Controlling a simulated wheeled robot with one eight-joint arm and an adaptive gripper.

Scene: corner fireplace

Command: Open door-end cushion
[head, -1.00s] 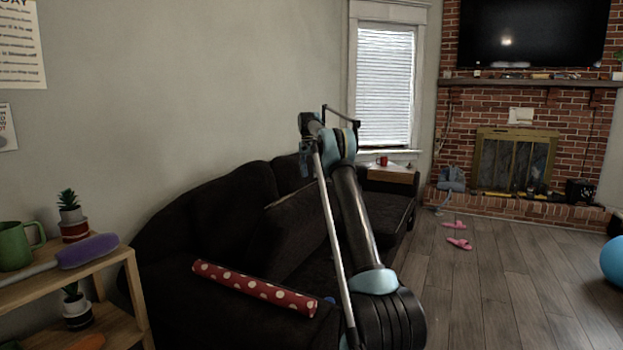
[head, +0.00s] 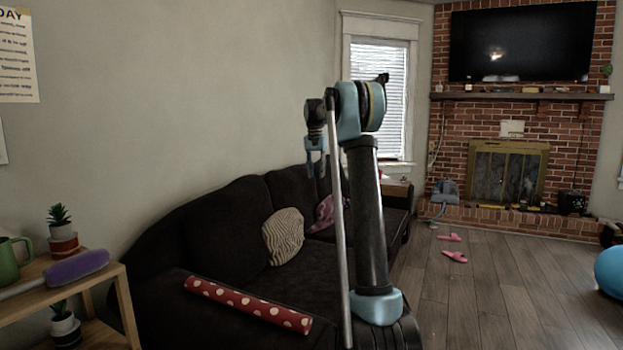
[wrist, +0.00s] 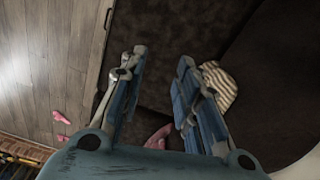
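The dark brown sofa (head: 225,230) runs along the wall, and its near seat cushion (head: 300,283) looks flat. I cannot tell from the view which end is the door end. My gripper (head: 316,172) hangs fingers-down above the seat, in front of the backrest and apart from the cushion. In the wrist view my gripper (wrist: 161,58) has its two fingers well apart with nothing between them. Dark sofa fabric (wrist: 190,25) lies below. My arm hides part of the seat's front edge.
A striped pillow (head: 284,236) and a pink item (head: 322,213) rest on the sofa. A red polka-dot roll (head: 248,303) lies on its near arm. A wooden shelf (head: 122,300) stands at left. Open floor (head: 480,300) lies at right, with pink slippers (head: 455,257).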

